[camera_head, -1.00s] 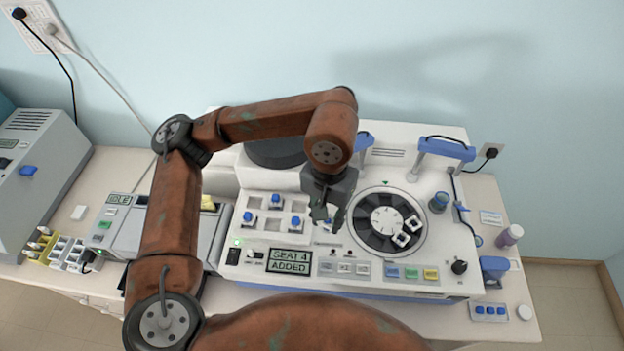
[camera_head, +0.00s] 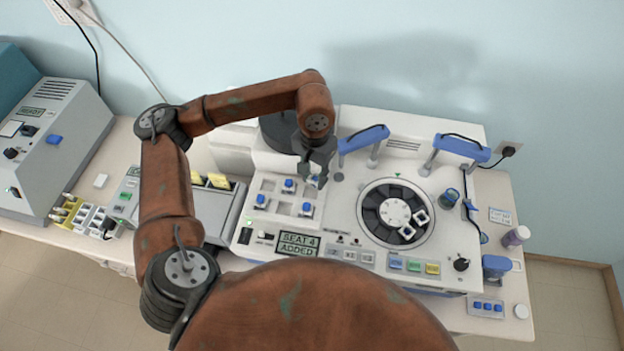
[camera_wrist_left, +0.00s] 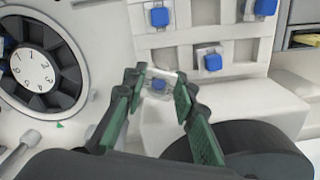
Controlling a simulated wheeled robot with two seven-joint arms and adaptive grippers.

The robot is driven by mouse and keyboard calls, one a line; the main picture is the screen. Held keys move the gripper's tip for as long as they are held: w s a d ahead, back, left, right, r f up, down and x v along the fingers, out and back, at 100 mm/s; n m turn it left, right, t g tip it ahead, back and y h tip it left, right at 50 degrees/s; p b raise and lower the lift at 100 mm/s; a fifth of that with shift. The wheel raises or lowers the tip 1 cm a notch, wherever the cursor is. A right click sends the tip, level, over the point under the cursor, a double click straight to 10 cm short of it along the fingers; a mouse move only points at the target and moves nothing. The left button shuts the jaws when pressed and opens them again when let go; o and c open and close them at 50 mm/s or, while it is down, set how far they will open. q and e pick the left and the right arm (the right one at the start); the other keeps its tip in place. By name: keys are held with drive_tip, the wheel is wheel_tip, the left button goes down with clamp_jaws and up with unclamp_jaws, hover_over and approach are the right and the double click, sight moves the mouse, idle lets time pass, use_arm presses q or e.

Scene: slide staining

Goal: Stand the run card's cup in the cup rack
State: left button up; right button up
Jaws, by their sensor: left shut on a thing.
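My left gripper (camera_head: 314,180) is shut on a small clear cup with a blue middle. This cup (camera_wrist_left: 159,86) shows between the fingertips in the left wrist view. In the head view the gripper is at the back right corner of the white cup rack (camera_head: 283,212), and the fingers largely hide the held cup. Several square openings are in the rack, and three blue-topped cups stand in it: back middle (camera_head: 289,184), left (camera_head: 261,200) and front right (camera_head: 307,208). I cannot tell the held cup's height above the rack. My right gripper is not in view.
Right of the rack is a dark numbered carousel (camera_head: 375,226) with two white square frames on it. Blue-topped handles (camera_head: 363,138) rise behind. A display (camera_head: 298,243) in front reads "SEAT 4 ADDED". A black round part (camera_wrist_left: 240,150) is close to the gripper in the wrist view.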

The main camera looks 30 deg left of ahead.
sight(310, 181)
use_arm(q)
drive_tip(key=shift+s+a+f, duration=0.35)
drive_tip(key=shift+a+f, duration=0.05)
drive_tip(key=shift+a, duration=0.1)
drive_tip(key=shift+s+f+p, duration=0.45)
drive_tip(key=shift+f+p, duration=0.05)
drive_tip(key=shift+p, duration=0.2)
drive_tip(key=shift+w+f+p, duration=0.15)
drive_tip(key=shift+w+f, duration=0.15)
drive_tip(key=shift+f, duration=0.3)
drive_tip(key=shift+w+f+p, duration=0.15)
drive_tip(key=shift+w+f, duration=0.15)
drive_tip(key=shift+f, duration=0.25)
drive_tip(key=shift+s+r, duration=0.15)
drive_tip(key=shift+s, duration=0.1)
drive_tip(key=shift+w+f+b, duration=0.1)
drive_tip(key=shift+f+b, duration=0.25)
drive_tip(key=shift+b, duration=0.1)
drive_tip(key=shift+f, duration=0.15)
drive_tip(key=shift+b, duration=0.35)
drive_tip(key=o, duration=1)
drive_tip(key=shift+c, duration=0.2)
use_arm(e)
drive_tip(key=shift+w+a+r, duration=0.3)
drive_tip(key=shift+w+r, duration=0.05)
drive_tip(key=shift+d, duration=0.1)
